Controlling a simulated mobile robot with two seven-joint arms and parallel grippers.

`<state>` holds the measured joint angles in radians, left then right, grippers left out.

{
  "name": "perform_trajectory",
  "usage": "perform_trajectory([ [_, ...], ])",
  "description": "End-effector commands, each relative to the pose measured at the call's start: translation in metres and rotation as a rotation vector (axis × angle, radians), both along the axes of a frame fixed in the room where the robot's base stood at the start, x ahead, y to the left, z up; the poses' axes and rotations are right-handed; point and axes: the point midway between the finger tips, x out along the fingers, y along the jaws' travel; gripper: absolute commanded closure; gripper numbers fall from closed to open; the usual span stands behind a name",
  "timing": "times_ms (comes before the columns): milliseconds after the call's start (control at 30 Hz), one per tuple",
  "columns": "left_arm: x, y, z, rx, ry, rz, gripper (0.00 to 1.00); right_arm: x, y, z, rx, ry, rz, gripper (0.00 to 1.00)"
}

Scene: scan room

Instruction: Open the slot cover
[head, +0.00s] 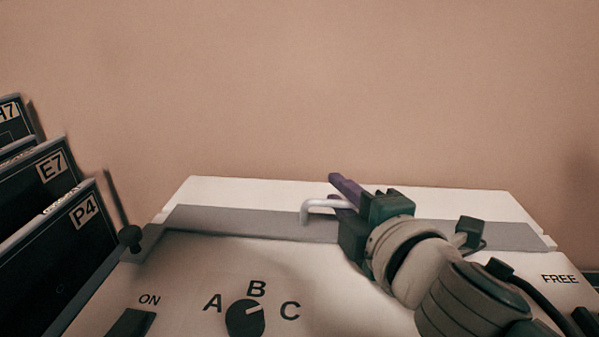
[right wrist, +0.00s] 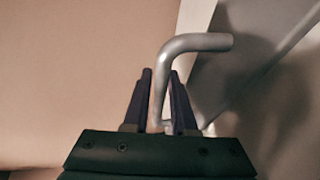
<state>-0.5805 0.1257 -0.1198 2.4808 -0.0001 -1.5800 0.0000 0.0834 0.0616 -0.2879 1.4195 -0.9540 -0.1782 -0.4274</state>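A pale bent handle (head: 318,205) stands up from the grey strip (head: 235,220) along the back of a white console. I cannot tell the slot cover's exact outline; the handle seems fixed to the strip. My right gripper (head: 346,197) reaches in from the lower right and hides the handle's right end. In the right wrist view the metal handle (right wrist: 194,43) runs between the two dark fingers of my right gripper (right wrist: 161,75), which sit close against it on both sides. Its bend sticks out past the fingertips. My left gripper does not show.
The white console (head: 200,270) carries an A-B-C knob (head: 245,319), an ON switch (head: 130,324) and a FREE label. Dark labelled panels (head: 85,240) stand at the left. A dark round-headed lever (head: 130,238) stands near the left edge. A plain wall rises behind.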

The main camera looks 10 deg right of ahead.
Motion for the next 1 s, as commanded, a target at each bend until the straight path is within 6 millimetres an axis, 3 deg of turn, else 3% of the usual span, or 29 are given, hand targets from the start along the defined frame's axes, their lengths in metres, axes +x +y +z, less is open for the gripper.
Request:
perform_trajectory([
  [167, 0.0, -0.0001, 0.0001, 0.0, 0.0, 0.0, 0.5, -0.0001, 0.0001, 0.0003, 0.0, 0.0, 0.0, 0.76],
  [400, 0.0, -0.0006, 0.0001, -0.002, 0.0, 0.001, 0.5, -0.0002, -0.0001, 0.0003, 0.0, 0.0, 0.0, 1.0],
  [1000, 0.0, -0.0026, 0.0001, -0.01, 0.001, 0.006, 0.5, -0.0003, -0.0001, 0.0004, 0.0, 0.0, 0.0, 1.0],
])
